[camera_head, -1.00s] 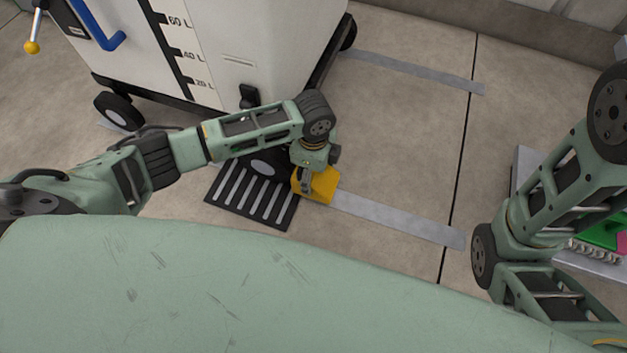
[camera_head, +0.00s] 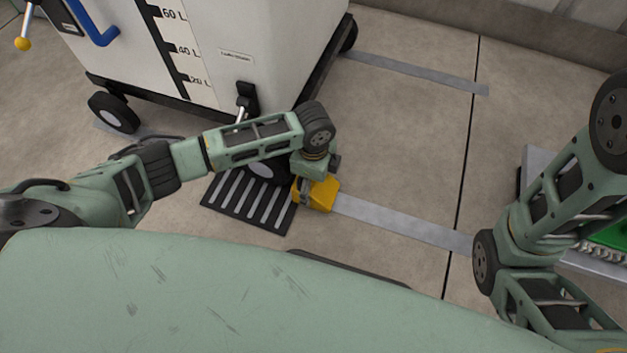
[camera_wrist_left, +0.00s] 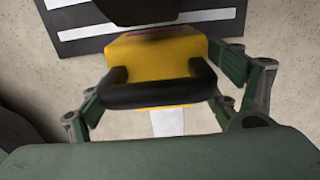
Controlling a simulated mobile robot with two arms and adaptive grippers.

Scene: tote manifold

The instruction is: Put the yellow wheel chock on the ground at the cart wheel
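The yellow wheel chock (camera_head: 321,197) is low beside the right edge of the black slotted mat (camera_head: 224,205), close to the cart wheel (camera_head: 262,172), which my left arm partly covers. My left gripper (camera_head: 304,187) is over the chock. In the left wrist view, the chock (camera_wrist_left: 155,58) has a black handle (camera_wrist_left: 157,92). Whether the chock touches wheel or ground is unclear. My right gripper is out of view.
The white tank cart (camera_head: 215,55) stands at the upper left, with another wheel (camera_head: 113,113) at its left. Grey tape strips (camera_head: 405,222) mark the floor. A tray with a green item (camera_head: 610,238) is at the right. The floor between is clear.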

